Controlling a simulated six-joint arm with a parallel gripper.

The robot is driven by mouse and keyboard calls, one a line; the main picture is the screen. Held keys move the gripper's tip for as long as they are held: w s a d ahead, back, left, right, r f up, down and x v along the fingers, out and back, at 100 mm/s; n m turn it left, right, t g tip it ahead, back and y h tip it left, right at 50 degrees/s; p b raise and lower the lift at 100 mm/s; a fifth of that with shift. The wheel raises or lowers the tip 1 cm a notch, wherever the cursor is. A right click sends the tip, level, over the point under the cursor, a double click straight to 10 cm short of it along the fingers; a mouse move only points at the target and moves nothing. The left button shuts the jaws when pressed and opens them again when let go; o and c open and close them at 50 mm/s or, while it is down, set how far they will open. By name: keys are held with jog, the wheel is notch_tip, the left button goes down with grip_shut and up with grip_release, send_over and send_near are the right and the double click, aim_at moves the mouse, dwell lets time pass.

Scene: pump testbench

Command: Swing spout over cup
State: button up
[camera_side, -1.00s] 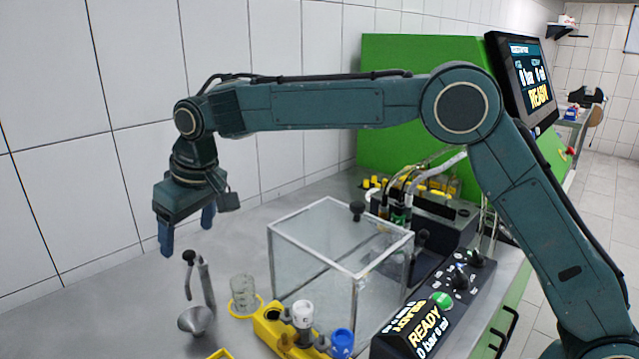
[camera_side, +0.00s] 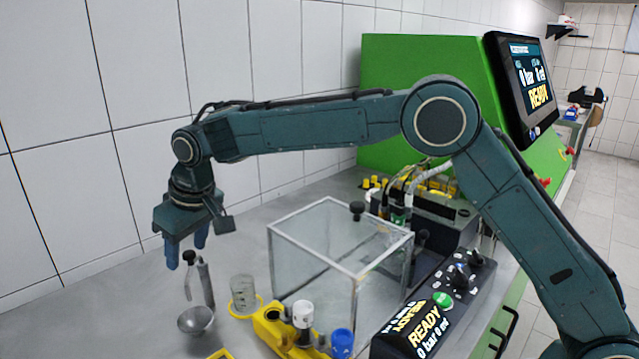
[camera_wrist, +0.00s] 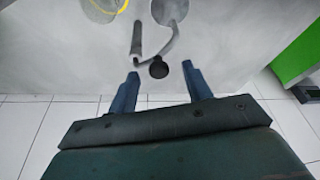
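The spout is a grey metal tube with a black knob; its upright part (camera_side: 207,287) stands on the bench in the side view, and its curved tube (camera_wrist: 174,45) shows in the wrist view. Its outlet points over a small metal funnel (camera_side: 195,320). The cup, a clear glass (camera_side: 243,294) on a yellow ring, stands right of the spout. My gripper (camera_side: 187,252) is open and points down just above the spout. In the wrist view the black knob (camera_wrist: 158,69) lies between the two fingertips; I cannot tell whether they touch it.
A clear box (camera_side: 325,245) stands right of the cup. A yellow block (camera_side: 272,327) with a white-capped part (camera_side: 302,313) and a blue cap (camera_side: 342,342) stands in front. A control panel (camera_side: 425,325) is at the right. The tiled wall (camera_side: 60,150) rises behind; bench space at the left is clear.

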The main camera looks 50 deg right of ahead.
jog(key=c, duration=0.7)
jog(key=shift+c, duration=0.2)
jog(key=shift+s+d, duration=0.1)
jog(key=shift+d, duration=0.05)
jog(key=shift+s+d, duration=0.3)
jog(key=shift+d, duration=0.7)
jog(key=shift+s, duration=0.1)
jog(key=shift+s+d, duration=0.15)
jog(key=shift+d, duration=0.4)
